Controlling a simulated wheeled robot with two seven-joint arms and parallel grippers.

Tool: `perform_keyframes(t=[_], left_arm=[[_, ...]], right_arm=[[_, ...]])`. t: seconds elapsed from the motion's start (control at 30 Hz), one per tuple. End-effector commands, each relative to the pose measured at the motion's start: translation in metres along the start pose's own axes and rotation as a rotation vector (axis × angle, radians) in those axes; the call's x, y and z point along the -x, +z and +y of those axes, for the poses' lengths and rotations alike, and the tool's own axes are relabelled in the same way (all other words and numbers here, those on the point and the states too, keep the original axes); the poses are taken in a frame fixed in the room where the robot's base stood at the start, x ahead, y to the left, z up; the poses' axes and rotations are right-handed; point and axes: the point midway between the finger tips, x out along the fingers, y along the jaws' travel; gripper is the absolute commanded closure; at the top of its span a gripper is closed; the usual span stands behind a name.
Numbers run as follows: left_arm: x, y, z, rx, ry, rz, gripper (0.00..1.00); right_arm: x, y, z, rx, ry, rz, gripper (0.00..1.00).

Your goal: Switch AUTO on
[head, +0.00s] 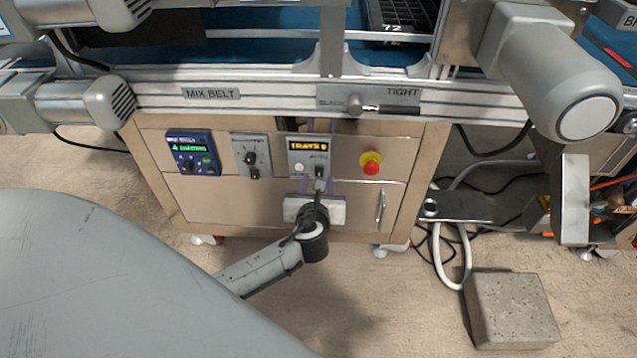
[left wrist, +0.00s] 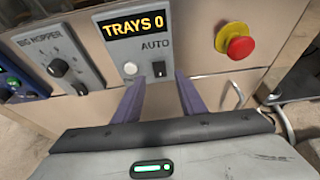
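The AUTO switch (left wrist: 160,70) is a small black switch under the word AUTO on a grey panel (left wrist: 112,50). The panel's display reads TRAYS 0. A white round button (left wrist: 130,68) sits left of the switch. In the head view the switch (head: 319,171) shows just above my left gripper (head: 318,184). In the left wrist view my left gripper (left wrist: 157,84) has its two purple fingers apart with nothing between them, pointing at the panel below the switch. I cannot tell which way the switch is set or whether a finger touches the panel. My right gripper is not in view.
A red emergency button (head: 371,163) on a yellow base is right of the panel. The BG HOPPER panel (left wrist: 58,60) and a blue controller (head: 192,152) are to the left. A cabinet handle (head: 381,205) sticks out below right. A concrete block (head: 510,308) lies on the floor.

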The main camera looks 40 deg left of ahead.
Motion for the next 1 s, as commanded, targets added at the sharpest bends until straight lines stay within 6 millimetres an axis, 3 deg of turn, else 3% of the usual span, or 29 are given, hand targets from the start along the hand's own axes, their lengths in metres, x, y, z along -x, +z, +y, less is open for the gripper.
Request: perform_keyframes(t=[0.2,0.57,0.8,1.0], left_arm=[[-0.027,-0.001,0.000,0.001,-0.001,0.000,0.62],[-0.031,0.000,0.000,0.002,-0.001,0.001,0.62],[-0.031,0.000,0.000,0.002,-0.001,0.001,1.00],[-0.033,-0.007,0.001,0.001,0.001,-0.029,1.00]], right_arm=[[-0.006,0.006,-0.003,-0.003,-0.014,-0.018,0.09],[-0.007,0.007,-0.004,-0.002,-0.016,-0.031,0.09],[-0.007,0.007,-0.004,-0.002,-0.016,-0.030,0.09],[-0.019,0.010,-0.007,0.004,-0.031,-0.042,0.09]])
